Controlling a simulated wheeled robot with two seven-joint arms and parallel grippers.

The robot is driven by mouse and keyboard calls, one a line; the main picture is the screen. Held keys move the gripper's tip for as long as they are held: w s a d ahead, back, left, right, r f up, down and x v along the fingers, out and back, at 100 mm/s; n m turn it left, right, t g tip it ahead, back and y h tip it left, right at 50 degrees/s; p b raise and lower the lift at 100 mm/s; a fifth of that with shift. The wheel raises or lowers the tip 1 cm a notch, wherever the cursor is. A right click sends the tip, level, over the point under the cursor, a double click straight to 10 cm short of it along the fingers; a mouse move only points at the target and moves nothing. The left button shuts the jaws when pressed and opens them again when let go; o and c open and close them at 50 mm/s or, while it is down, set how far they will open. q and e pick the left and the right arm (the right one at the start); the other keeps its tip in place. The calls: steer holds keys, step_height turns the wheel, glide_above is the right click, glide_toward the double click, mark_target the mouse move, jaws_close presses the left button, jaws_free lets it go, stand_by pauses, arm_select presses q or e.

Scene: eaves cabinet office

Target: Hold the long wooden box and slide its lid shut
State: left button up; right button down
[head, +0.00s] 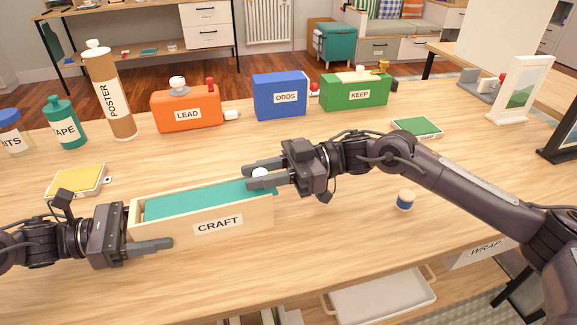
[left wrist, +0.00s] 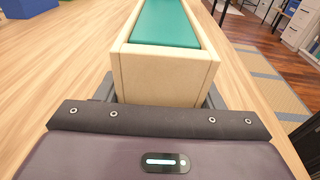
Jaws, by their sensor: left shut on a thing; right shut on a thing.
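The long wooden box (head: 180,231), labelled CRAFT, lies on the table in the head view. Its teal lid (head: 195,200) lies along the top and covers most of it. A strip of pale wood shows at the left end. A white knob (head: 260,173) stands near the lid's right end. My left gripper (head: 140,228) is shut on the box's left end, one finger along the front side. The left wrist view shows the box's end wall (left wrist: 163,75) between its fingers, with the lid (left wrist: 165,22) beyond. My right gripper (head: 252,177) is shut on the knob, partly hiding it.
Behind stand a POSTER tube (head: 108,95), an orange LEAD box (head: 186,108), a blue ODDS box (head: 280,96) and a green KEEP box (head: 354,92). A yellow pad (head: 77,180) lies left of the box. The table's front right is mostly clear.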

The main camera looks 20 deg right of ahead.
steer(key=shift+s+a, duration=0.15)
steer(key=shift+a, duration=0.7)
steer(key=c, duration=1.2)
jaws_free()
steer(key=shift+d, duration=0.15)
steer(key=d, duration=1.1)
steer(key=shift+w+d, duration=0.4)
steer(key=shift+w, duration=0.05)
